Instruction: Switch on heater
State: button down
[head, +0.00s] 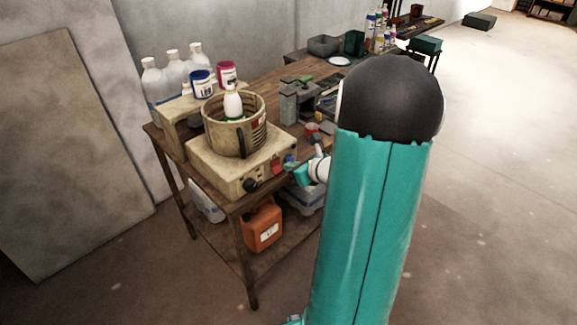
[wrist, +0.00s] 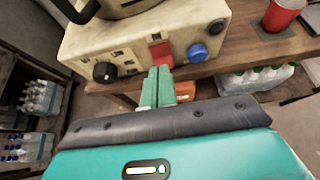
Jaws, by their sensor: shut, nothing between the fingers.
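The heater (head: 238,161) is a cream box on the wooden bench, and its front panel (wrist: 131,55) fills the top of the wrist view. The panel carries a black knob (wrist: 104,72), a red switch (wrist: 161,53) and a blue knob (wrist: 198,52). In the head view the red switch (head: 276,165) sits between the two knobs. My gripper (wrist: 158,70) has green fingers closed together with nothing between them. The fingertips appear just in front of the red switch; I cannot tell whether they touch it. The switch's lower part is hidden behind them.
A metal pot (head: 222,137) with a white bottle (head: 233,106) in it stands on the heater. A red cup (wrist: 281,14) stands right of the heater. An orange canister (head: 263,226) is on the lower shelf. Open floor lies to the right.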

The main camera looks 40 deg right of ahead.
jog(key=s+r, duration=0.7)
jog(key=shift+s, duration=0.25)
jog(key=a+r+n+g+y, duration=0.2)
jog(key=a+r+n+g, duration=0.1)
jog(key=a+n, duration=0.75)
jog(key=a+r+n+g+y, duration=0.2)
jog(key=a+n, duration=0.6)
jog(key=a, duration=0.5)
jog(key=s+a+r+n+h, duration=0.2)
jog(key=s+a+n, duration=0.2)
jog(key=n, duration=0.4)
jog(key=s+a+r+n+g+h, duration=0.1)
jog(key=s+a+r+n+h, duration=0.1)
jog(key=n, duration=0.7)
jog(key=s+a+r, duration=0.1)
jog(key=s+a, duration=0.1)
jog(key=shift+s+a+g, duration=0.3)
jog(key=shift+a, duration=0.05)
